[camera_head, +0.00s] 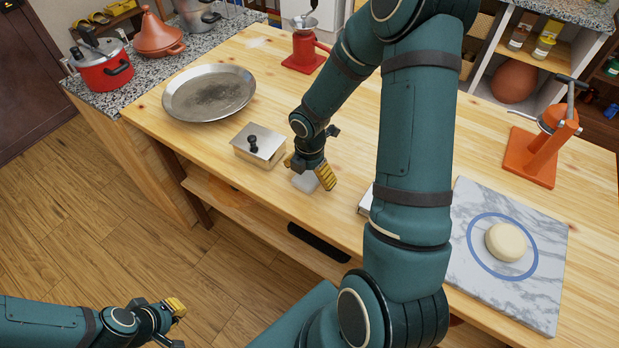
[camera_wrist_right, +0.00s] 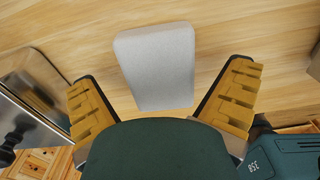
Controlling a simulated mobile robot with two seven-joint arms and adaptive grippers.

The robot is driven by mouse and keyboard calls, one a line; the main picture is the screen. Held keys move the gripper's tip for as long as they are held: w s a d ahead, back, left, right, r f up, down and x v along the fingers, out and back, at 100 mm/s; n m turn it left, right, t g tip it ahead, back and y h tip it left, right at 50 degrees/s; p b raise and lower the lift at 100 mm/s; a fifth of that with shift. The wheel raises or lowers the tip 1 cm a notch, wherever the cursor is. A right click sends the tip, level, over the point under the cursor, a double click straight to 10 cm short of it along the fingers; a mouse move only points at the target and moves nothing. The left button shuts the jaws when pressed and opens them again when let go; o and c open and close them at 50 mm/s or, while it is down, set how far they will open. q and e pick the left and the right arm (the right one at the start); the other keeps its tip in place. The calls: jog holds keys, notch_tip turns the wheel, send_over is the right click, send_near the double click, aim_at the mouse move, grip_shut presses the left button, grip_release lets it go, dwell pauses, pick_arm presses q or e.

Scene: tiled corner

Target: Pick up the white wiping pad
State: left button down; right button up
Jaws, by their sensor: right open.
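The white wiping pad (camera_wrist_right: 158,68) lies on the wooden table, seen between the open fingers in the right wrist view. In the head view only part of the pad (camera_head: 305,183) shows, because my right gripper (camera_head: 310,174) is just above it. My right gripper's yellow fingers (camera_wrist_right: 165,105) are apart, one on each side of the pad in the picture, with nothing held. My left gripper (camera_head: 172,322) is low at the lower left, over the floor and away from the table. Whether its fingers are apart is unclear.
A lidded metal box (camera_head: 258,146) stands close left of my right gripper. A round metal pan (camera_head: 209,93) lies further back left. A marble board (camera_head: 508,289) with a pale round of dough (camera_head: 506,242) lies right of my arm. An orange press (camera_head: 545,140) stands behind it.

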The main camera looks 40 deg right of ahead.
aim_at(309, 175)
jog(key=c, duration=1)
notch_tip(309, 175, up, 10)
jog(key=shift+p, duration=1.25)
jog(key=shift+c, duration=0.2)
jog(key=shift+o, duration=1.4)
jog(key=c, duration=0.4)
jog(key=shift+o, duration=0.2)
jog(key=shift+a+f, duration=0.1)
